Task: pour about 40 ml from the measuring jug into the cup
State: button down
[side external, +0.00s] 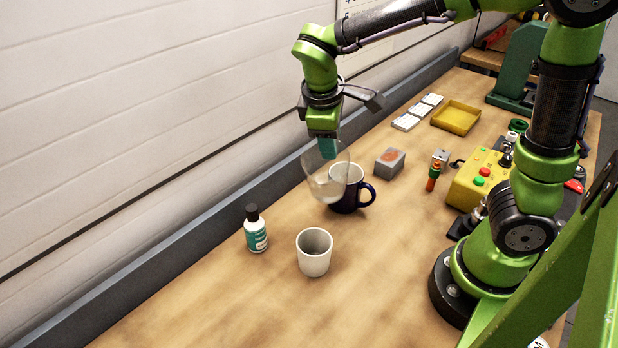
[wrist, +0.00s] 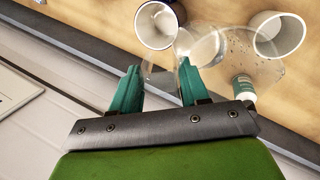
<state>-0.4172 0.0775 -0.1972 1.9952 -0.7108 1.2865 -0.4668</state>
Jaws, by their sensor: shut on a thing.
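My gripper (side external: 327,150) is shut on the clear measuring jug (side external: 316,168), which hangs tilted above the bench. Some pale liquid shows low in the jug. In the wrist view my gripper's teal fingers (wrist: 162,70) are beside the see-through jug (wrist: 232,62). A white cup (side external: 314,262) stands upright on the bench, nearer the camera than the jug; it also shows in the wrist view (wrist: 262,48). In the side view the jug overlaps a dark blue mug (side external: 346,204), partly covering it. I cannot tell whether they touch. No pouring stream is visible.
A small white and teal bottle (side external: 256,232) with a black cap stands left of the white cup. Behind the mug are a grey block (side external: 389,163), a yellow tray (side external: 456,118) and a yellow control box (side external: 476,182). A dark rail runs along the wall. The front bench is clear.

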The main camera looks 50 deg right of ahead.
jog(key=shift+w+d+r+g+y, duration=0.1)
jog(key=shift+w+d+g+y, duration=0.15)
jog(key=shift+d+y, duration=0.2)
jog(key=shift+w+d+r+g+y, duration=0.1)
jog(key=shift+w+d+g+y, duration=0.2)
jog(key=shift+y, duration=0.25)
jog(key=shift+w+d+g+y, duration=0.15)
jog(key=shift+d+g+y, duration=0.25)
jog(key=shift+y, duration=0.4)
